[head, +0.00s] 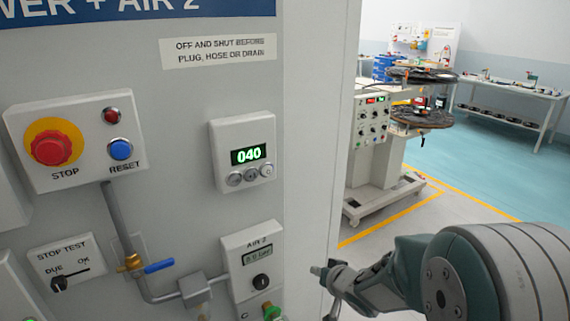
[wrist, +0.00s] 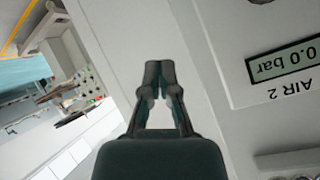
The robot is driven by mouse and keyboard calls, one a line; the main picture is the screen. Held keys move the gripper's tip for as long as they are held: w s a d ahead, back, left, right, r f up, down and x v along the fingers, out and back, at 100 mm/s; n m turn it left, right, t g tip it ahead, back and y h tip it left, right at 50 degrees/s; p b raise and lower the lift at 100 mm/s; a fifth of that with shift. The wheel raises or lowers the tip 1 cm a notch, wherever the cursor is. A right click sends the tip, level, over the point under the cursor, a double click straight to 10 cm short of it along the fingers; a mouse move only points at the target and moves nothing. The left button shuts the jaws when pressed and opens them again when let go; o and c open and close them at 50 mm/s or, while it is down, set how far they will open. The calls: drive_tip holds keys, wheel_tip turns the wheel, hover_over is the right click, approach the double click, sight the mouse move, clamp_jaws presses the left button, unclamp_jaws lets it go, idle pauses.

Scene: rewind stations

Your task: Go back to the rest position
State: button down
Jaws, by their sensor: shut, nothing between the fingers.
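My gripper (head: 322,270) is at the lower middle of the head view, just right of the AIR 2 unit and in front of the cabinet's right edge. In the wrist view my gripper (wrist: 159,66) has its fingertips together, with nothing between them. It points at plain grey panel and appears apart from it. The AIR 2 unit (head: 252,262) has a small display and a black knob; its display (wrist: 285,60) reads 0.0 bar, upside down in the wrist view.
The grey cabinet (head: 312,120) fills the left. It carries a red STOP button (head: 50,148), a blue RESET button (head: 121,149), a green 040 display (head: 248,154) and a blue-handled valve (head: 158,267). A wheeled machine (head: 375,140) stands behind; open floor (head: 480,170) lies right.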

drive_tip(key=s+d+r+m+g+h, duration=0.1)
drive_tip(key=s+d+r+h, duration=0.5)
drive_tip(key=s+d+r, duration=0.4)
drive_tip(key=s+a+r+g, duration=0.1)
drive_tip(key=s+r+g, duration=0.1)
drive_tip(key=s, duration=0.6)
drive_tip(key=s+a+r+g, duration=0.1)
drive_tip(key=s+a+r, duration=0.1)
drive_tip(key=s, duration=0.6)
drive_tip(key=shift+s+n+g+y, duration=0.4)
drive_tip(key=c, duration=1.3)
unclamp_jaws()
drive_tip(key=shift+c, duration=0.2)
